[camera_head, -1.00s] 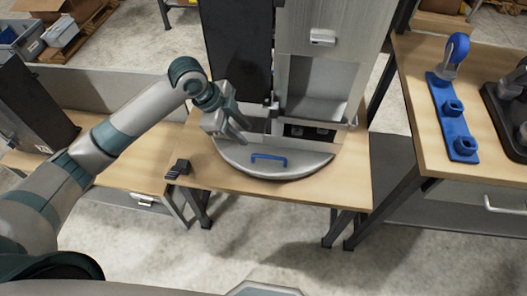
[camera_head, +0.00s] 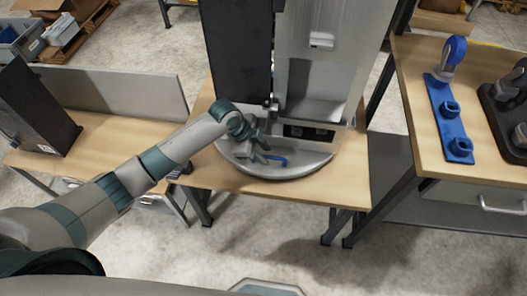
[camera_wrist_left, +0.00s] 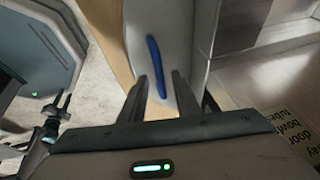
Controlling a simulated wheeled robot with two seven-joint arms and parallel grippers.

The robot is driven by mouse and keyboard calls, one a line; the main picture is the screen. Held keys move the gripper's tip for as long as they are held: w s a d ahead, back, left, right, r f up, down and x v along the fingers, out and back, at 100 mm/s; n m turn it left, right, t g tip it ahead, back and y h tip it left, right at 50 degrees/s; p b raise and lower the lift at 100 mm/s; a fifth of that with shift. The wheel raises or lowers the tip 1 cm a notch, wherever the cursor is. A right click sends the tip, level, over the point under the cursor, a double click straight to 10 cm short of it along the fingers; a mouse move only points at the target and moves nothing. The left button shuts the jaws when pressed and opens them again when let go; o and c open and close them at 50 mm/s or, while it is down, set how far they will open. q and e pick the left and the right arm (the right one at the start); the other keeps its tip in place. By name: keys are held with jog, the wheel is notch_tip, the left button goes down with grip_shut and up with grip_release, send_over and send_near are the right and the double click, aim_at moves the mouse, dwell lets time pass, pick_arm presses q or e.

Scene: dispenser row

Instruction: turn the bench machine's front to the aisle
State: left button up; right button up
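The bench machine (camera_head: 322,70) is a tall grey unit with an open recess and a dark panel at its left. It stands on a round grey turntable (camera_head: 305,167) on a wooden bench. A blue bar handle (camera_head: 279,160) is at the turntable's near edge, partly hidden by my left gripper (camera_head: 262,157). In the left wrist view, my left gripper (camera_wrist_left: 162,88) is open, with the end of the blue handle (camera_wrist_left: 154,60) between its fingertips. Contact cannot be told. What seems to be my right gripper (camera_wrist_left: 60,108) shows small at the left of that view.
A second bench (camera_head: 110,140) at left carries a dark box (camera_head: 38,110). The right bench (camera_head: 415,105) holds a blue stand (camera_head: 449,115) and a black tray. The floor in front of the benches is clear.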

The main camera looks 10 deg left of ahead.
pick_arm(q)
jog(key=shift+f, duration=0.1)
grip_shut()
jog(key=shift+d, duration=0.2)
